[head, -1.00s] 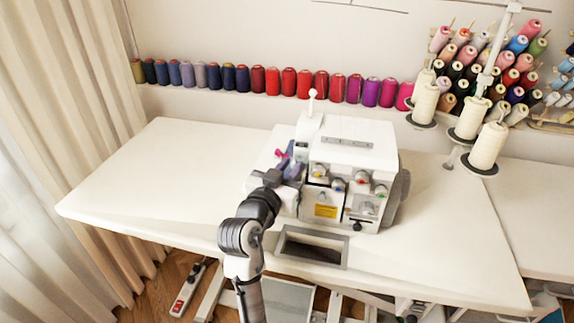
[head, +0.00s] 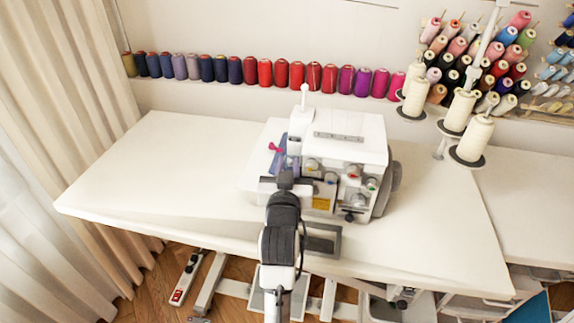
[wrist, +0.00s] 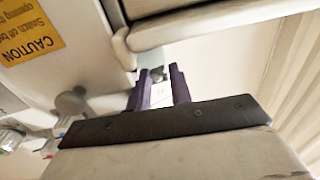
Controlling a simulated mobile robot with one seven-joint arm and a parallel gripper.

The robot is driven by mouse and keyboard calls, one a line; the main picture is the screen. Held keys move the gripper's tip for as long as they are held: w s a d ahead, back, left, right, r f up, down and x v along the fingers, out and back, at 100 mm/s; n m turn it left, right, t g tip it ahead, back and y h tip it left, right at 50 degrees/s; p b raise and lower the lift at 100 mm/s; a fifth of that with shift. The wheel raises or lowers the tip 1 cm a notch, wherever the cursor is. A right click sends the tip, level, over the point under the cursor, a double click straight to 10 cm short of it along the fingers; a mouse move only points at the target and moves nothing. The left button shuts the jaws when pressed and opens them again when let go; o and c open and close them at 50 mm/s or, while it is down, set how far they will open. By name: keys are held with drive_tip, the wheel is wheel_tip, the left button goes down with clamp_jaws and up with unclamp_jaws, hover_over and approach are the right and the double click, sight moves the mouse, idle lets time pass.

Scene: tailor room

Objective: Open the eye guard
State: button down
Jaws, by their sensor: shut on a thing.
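The white sewing machine (head: 340,150) stands on the table. Its eye guard (head: 279,153) appears as a bluish, see-through piece at the machine's left front, beside a small pink part (head: 275,148). My gripper (head: 285,168) is at that left front side, with the wrist covering part of it. In the wrist view, the two purple fingers of my gripper (wrist: 158,75) reach up under the machine's white edge with a narrow gap between them. The gripper is shut on the eye guard, but the contact is hard to make out.
A yellow caution label (wrist: 28,32) is on the machine's front, close to the fingers. Knobs (head: 354,171) stick out to the right. The white table (head: 150,170) is clear at left. Thread cones (head: 469,138) stand at right, and a row of spools (head: 280,73) lines the wall.

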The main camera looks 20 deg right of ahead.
drive_tip(key=shift+s+d+h, duration=0.2)
drive_tip(key=shift+d+h, duration=0.1)
drive_tip(key=shift+d, duration=0.1)
drive_tip(key=c, duration=1.4)
unclamp_jaws()
drive_tip(key=shift+c, duration=0.2)
